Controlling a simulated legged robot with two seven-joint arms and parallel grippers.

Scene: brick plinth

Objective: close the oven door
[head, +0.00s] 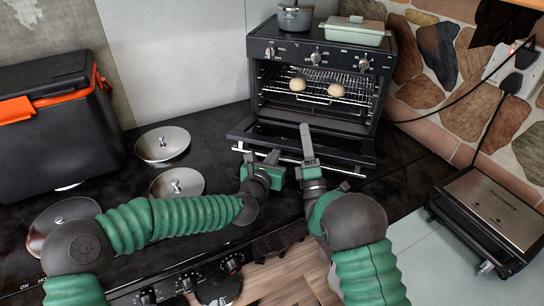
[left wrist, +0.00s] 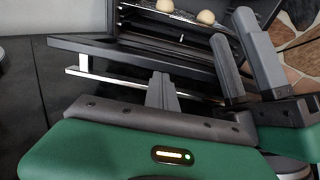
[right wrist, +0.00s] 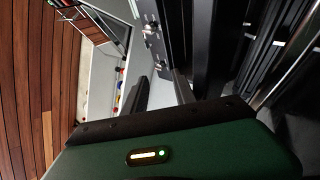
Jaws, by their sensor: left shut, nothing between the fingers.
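The small black oven (head: 318,75) stands on the dark counter with its door (head: 345,150) folded down, open. Two round buns (head: 298,84) sit on the wire rack inside. The silver door handle (head: 335,167) runs along the door's front edge, and it also shows in the left wrist view (left wrist: 120,82). My left gripper (head: 261,157) is shut and empty, close to the handle; I cannot tell if it touches. My right gripper (head: 306,140) is beside it, over the door's front edge. Its two fingers (right wrist: 160,92) are apart in the right wrist view, with nothing seen between them.
A grey pot (head: 295,17) and a pale green dish (head: 353,31) stand on the oven. A black cooler with an orange latch (head: 50,110) is at left. A contact grill (head: 500,215) and a black cable are at right.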

